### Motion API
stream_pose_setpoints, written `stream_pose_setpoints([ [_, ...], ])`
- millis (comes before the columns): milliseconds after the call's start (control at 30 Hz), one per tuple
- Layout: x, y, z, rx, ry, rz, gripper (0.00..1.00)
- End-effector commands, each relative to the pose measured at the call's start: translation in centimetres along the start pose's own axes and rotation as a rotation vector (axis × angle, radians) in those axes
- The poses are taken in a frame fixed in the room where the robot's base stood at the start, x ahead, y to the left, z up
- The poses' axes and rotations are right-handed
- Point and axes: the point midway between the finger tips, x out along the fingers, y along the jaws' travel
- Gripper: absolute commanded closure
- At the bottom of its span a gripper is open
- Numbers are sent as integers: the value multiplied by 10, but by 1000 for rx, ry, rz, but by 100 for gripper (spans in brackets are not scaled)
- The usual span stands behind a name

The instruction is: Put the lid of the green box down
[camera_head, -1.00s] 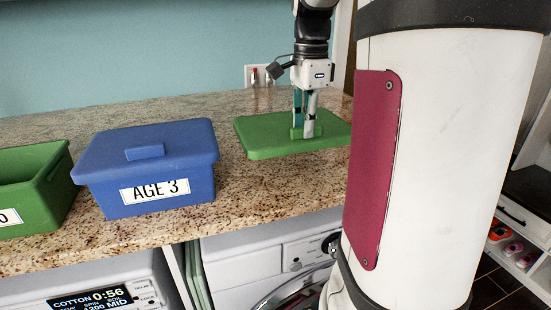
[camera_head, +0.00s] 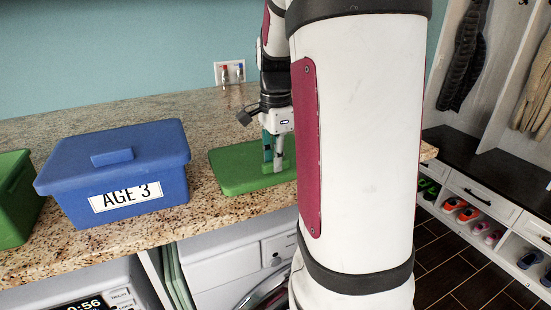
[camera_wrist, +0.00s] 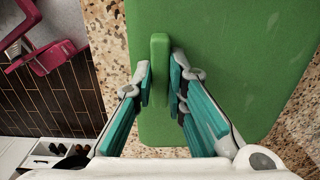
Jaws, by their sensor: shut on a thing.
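The flat green lid (camera_head: 232,173) is over the speckled counter, to the right of the blue box, and lies about level. My gripper (camera_head: 274,166) points down and is shut on the raised handle of the lid. In the wrist view, the teal fingers of my gripper (camera_wrist: 161,75) are on either side of the handle, and the lid (camera_wrist: 225,45) fills much of the picture. I cannot tell whether its underside touches the counter. My arm column hides its right part in the head view. The open green box (camera_head: 14,205) is cut off at the left edge.
A closed blue box (camera_head: 140,165) labelled AGE 3 stands on the counter (camera_head: 100,240) between the green box and the lid. Washing machines (camera_head: 225,275) are below. A wall socket (camera_head: 229,72) is behind. A shoe bench (camera_head: 485,185) stands at the right.

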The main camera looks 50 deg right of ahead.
Motion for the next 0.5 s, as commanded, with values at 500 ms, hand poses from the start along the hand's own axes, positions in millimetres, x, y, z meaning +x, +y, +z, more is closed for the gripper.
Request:
stream_pose_setpoints([
  [500, 1, 0, 0, 0, 0, 0, 67],
])
